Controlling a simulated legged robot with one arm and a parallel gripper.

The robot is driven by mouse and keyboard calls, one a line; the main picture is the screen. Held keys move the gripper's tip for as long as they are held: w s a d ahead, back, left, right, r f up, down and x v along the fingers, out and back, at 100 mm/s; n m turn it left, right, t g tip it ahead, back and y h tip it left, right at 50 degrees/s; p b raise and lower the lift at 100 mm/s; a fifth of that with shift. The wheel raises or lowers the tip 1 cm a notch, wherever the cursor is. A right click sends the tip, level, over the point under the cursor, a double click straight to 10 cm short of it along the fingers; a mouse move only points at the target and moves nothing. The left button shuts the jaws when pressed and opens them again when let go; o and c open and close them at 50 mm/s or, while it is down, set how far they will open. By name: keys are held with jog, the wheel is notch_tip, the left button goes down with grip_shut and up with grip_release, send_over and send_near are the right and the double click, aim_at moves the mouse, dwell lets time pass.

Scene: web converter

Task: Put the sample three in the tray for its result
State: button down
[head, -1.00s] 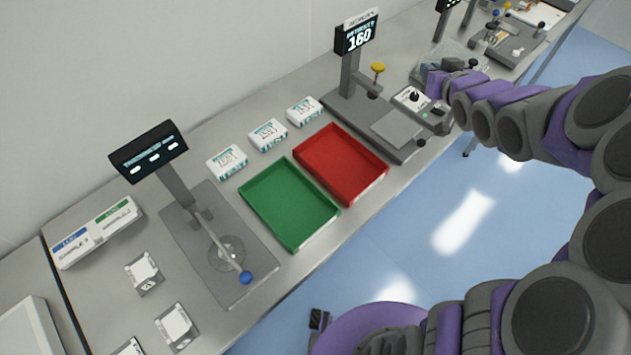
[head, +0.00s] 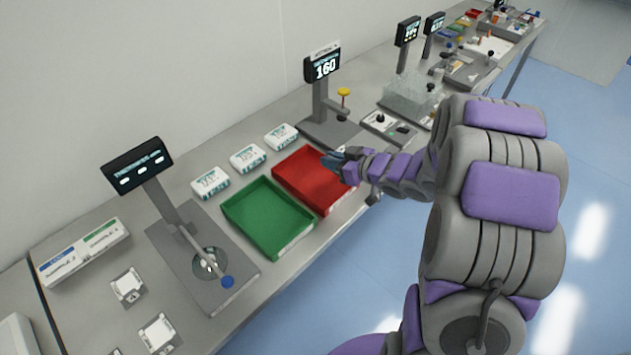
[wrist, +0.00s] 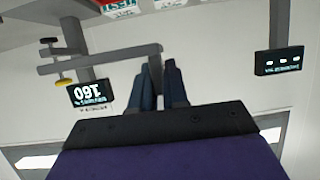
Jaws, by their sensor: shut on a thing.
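My gripper (head: 333,161) is over the right part of the red tray (head: 290,190) in the head view; its height above the tray is unclear. Its dark fingers also show in the wrist view (wrist: 160,85), close together. The green tray (head: 235,212) lies left of the red one. No object shows clearly in either tray. A display reading 160 (head: 323,66) stands behind the red tray, and also shows inverted in the wrist view (wrist: 90,93).
Several white boxes, one being (head: 210,183), line the back of the trays. A yellow-knobbed device (head: 343,91) and a clear box (head: 408,98) are at right. Floor is open in front.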

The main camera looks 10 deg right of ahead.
jog(key=s+a+f+n+g+y, duration=0.2)
jog(key=s+f+n+g+y, duration=0.15)
jog(key=s+f, duration=0.9)
jog(key=b, duration=0.3)
send_over(324, 200)
jog(key=shift+n+h, duration=0.25)
jog(key=shift+n, duration=0.1)
notch_tip(324, 200, down, 3)
jog(key=shift+f+b, duration=0.2)
jog(key=shift+b, duration=0.4)
jog(key=c, duration=1.4)
grip_release()
